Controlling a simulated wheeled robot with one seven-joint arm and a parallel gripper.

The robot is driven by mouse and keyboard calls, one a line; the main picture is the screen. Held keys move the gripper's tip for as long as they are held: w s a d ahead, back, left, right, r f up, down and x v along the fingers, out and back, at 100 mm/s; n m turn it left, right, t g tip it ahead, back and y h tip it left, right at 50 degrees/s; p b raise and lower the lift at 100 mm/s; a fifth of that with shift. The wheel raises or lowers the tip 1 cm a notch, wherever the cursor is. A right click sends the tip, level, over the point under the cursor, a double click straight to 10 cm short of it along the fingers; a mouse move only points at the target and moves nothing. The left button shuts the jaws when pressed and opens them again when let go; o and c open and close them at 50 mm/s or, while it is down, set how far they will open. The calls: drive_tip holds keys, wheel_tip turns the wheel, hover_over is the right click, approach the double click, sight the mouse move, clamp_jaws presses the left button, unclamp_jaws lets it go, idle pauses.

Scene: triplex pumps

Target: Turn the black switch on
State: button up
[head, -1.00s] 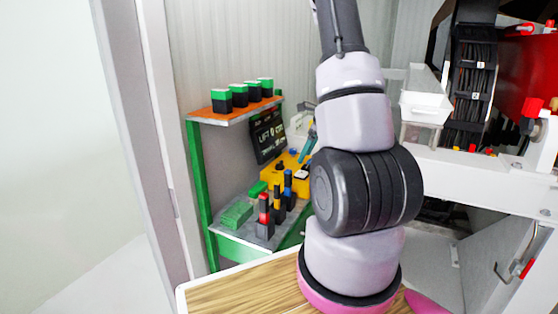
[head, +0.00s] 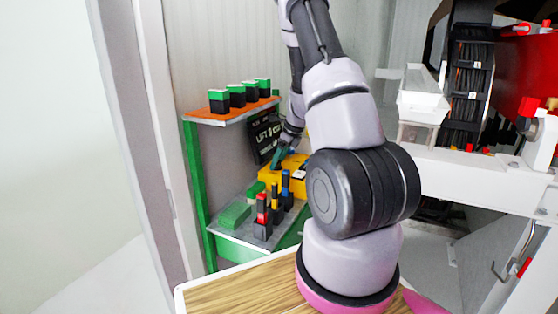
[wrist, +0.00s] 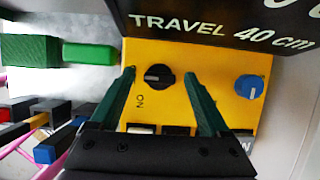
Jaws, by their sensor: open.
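The black switch (wrist: 159,76) is a round black knob on a yellow panel (wrist: 200,62) in the wrist view. The word "ON" is printed below and left of it. A blue knob (wrist: 249,86) sits to its right on the same panel. My gripper (wrist: 158,78) is open, with one green finger on each side of the black switch and gaps between. I cannot tell how far above the knob the fingertips are. In the head view the yellow panel (head: 268,174) is partly hidden by my gripper (head: 278,163), and the black switch is not visible there.
A black sign (wrist: 215,25) reading "TRAVEL 40 cm" rises behind the panel. Green blocks (wrist: 90,54) lie left of it. Several coloured upright blocks (head: 262,222) stand on the lower grey shelf. Green-and-black blocks (head: 219,101) stand on the orange upper shelf (head: 215,117).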

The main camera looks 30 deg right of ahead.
clamp_jaws()
drive_tip(key=n+g, duration=0.1)
drive_tip(key=n, duration=0.1)
drive_tip(key=n+y, duration=0.1)
drive_tip(key=n, duration=0.2)
drive_tip(key=shift+w+d+n+g, duration=0.15)
drive_tip(key=shift+n+g, duration=0.15)
drive_tip(key=shift+g, duration=0.1)
drive_tip(key=n+g, duration=0.1)
drive_tip(key=n, duration=0.2)
drive_tip(key=n+g, duration=0.1)
drive_tip(key=n, duration=0.2)
drive_tip(key=shift+w+y, duration=0.15)
drive_tip(key=shift+y, duration=0.25)
drive_tip(key=shift+n, duration=0.3)
unclamp_jaws()
drive_tip(key=shift+g, duration=0.3)
